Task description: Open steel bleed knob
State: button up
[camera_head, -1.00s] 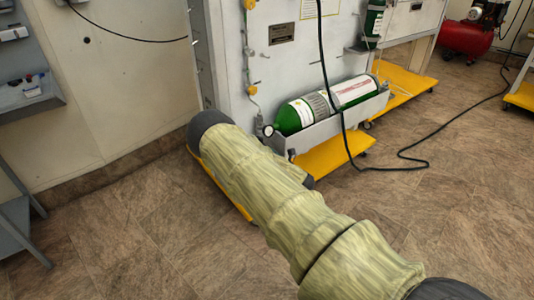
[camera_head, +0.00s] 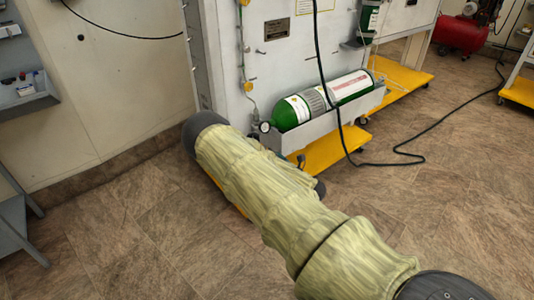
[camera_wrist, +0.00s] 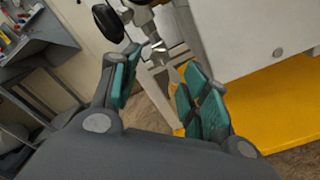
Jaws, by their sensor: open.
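In the wrist view my gripper (camera_wrist: 160,68) is open, with teal pads on both fingers and nothing between them. A small shiny steel piece (camera_wrist: 158,46), perhaps the bleed knob, lies just beyond the gap between the fingertips. It hangs below a steel fitting (camera_wrist: 141,14) with a black round part (camera_wrist: 108,22) to its left. I cannot tell if the fingers touch any of it. In the head view my sleeved arm hides the gripper and the knob.
A green cylinder (camera_head: 291,113) lies in a grey cradle on the white panel (camera_head: 280,70), with a small gauge (camera_head: 264,127) at its left end. A yellow base plate (camera_head: 325,151) juts out below. A black hose (camera_head: 330,95) hangs in front. A grey shelf (camera_head: 30,100) stands left.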

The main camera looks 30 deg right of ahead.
jog(key=shift+s+d, duration=0.15)
jog(key=shift+s, duration=2.25)
jog(key=s+a+f+m+g+h, duration=0.3)
jog(key=s+f+m+g, duration=0.1)
jog(key=s+f+m, duration=0.35)
jog(key=s+a+f+m+g+h, duration=0.2)
jog(key=s+a+f+m+g, duration=0.15)
jog(key=s+f+m, duration=0.4)
jog(key=s+a+f+m+g+y, duration=0.15)
jog(key=s+a+m+g, duration=0.45)
jog(key=s+a, duration=0.6)
jog(key=s+a+f+m+g+y, duration=0.15)
jog(key=s+a+m+g, duration=0.25)
jog(key=s+a+m, duration=0.55)
jog(key=s+r+n+p, duration=0.1)
jog(key=s+r+p, duration=0.1)
jog(key=r+p, duration=1.1)
jog(key=s+a+r+n+p, duration=0.1)
jog(key=s+r+p, duration=0.1)
jog(key=r+p, duration=1.1)
jog(key=shift+s+r+y+p, duration=0.3)
jog(key=shift+r+y, duration=0.1)
jog(key=shift+r, duration=0.45)
